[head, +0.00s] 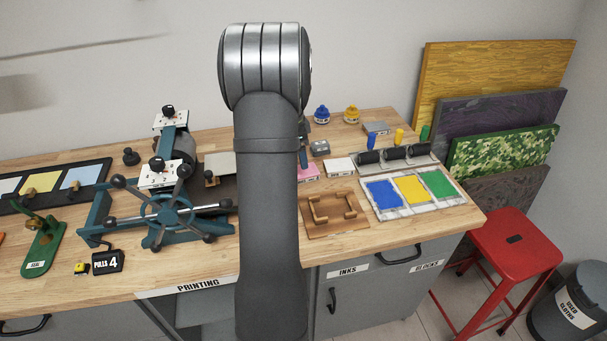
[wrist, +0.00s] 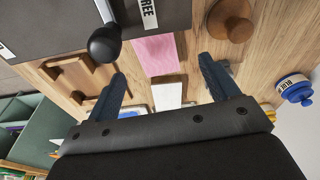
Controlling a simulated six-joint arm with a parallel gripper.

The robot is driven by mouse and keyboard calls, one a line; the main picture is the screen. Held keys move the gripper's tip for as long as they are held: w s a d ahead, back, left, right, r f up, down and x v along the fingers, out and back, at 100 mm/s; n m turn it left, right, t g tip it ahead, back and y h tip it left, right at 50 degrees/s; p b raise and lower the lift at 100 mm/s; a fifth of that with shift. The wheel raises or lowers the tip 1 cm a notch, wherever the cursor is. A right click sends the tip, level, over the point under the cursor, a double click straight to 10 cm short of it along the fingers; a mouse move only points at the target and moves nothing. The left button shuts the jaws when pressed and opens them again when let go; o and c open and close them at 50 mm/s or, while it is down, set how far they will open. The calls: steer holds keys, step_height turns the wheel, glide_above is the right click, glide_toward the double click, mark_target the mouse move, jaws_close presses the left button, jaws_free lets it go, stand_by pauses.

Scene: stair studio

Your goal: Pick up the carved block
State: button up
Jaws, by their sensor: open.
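A pink block (head: 307,173) lies on the wooden bench just right of my arm in the head view, partly hidden by the arm. It also shows in the wrist view (wrist: 157,54), and it best fits the carved block, though I cannot make out any carving. My gripper (wrist: 163,72) is open, with one blue finger on each side in the wrist view. The gap between the fingers is empty, and the pink block shows in line with it, beyond a white block (wrist: 167,94). In the head view my gripper is mostly hidden behind my arm.
The white block (head: 340,166) lies right of the pink one. A wooden frame (head: 334,214) lies in front. A blue ink jar (head: 321,115) and a grey block (head: 320,148) stand behind. A black knob (wrist: 104,43) and a round wooden piece (wrist: 231,20) flank the pink block.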

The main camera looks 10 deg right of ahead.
mark_target(312, 173)
steer(key=f, duration=0.2)
steer(key=d+f, duration=0.1)
steer(key=f, duration=0.3)
steer(key=shift+s+d+f, duration=0.15)
steer(key=shift+s+f, duration=0.05)
steer(key=shift+s, duration=0.05)
steer(key=c, duration=1.1)
steer(key=shift+r, duration=0.1)
